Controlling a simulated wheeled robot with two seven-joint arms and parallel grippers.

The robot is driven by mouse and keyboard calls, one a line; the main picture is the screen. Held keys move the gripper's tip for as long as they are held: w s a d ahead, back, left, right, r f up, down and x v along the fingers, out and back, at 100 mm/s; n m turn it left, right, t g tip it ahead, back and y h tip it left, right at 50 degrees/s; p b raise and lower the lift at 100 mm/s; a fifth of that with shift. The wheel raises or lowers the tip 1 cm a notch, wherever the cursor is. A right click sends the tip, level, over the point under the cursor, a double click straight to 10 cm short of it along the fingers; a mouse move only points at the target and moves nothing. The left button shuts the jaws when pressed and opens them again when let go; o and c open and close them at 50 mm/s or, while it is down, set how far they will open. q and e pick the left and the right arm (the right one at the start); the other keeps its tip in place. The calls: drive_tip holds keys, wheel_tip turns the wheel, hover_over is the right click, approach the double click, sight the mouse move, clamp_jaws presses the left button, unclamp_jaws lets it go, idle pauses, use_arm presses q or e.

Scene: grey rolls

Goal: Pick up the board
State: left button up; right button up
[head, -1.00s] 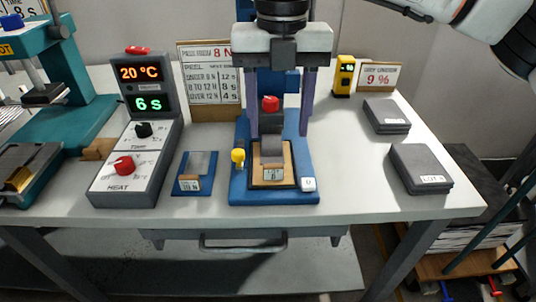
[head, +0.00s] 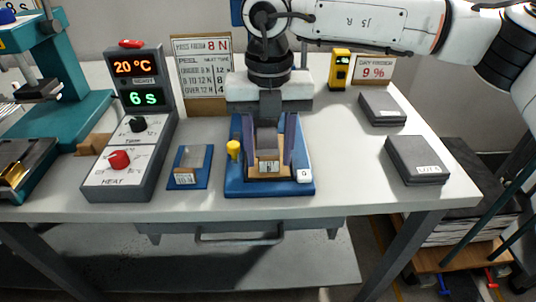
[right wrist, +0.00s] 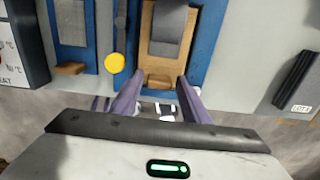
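In the right wrist view the board (right wrist: 148,52) shows ahead of the fingers. My right gripper (head: 268,155) points down over the fixture, its purple fingers apart on either side of the board. They also show in the right wrist view (right wrist: 158,85). I see nothing held between them; whether they touch the board is unclear. My left gripper is not in view.
A yellow knob (head: 233,149) sits close left of the fingers. A small blue stand (head: 203,170) and the heat-and-timer console (head: 125,160) are further left. Grey slabs (head: 415,155) lie at the right, near a yellow meter (head: 340,68). The table between the fixture and slabs is clear.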

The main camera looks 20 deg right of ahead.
drive_tip(key=c, duration=0.8)
drive_tip(key=shift+r, duration=0.1)
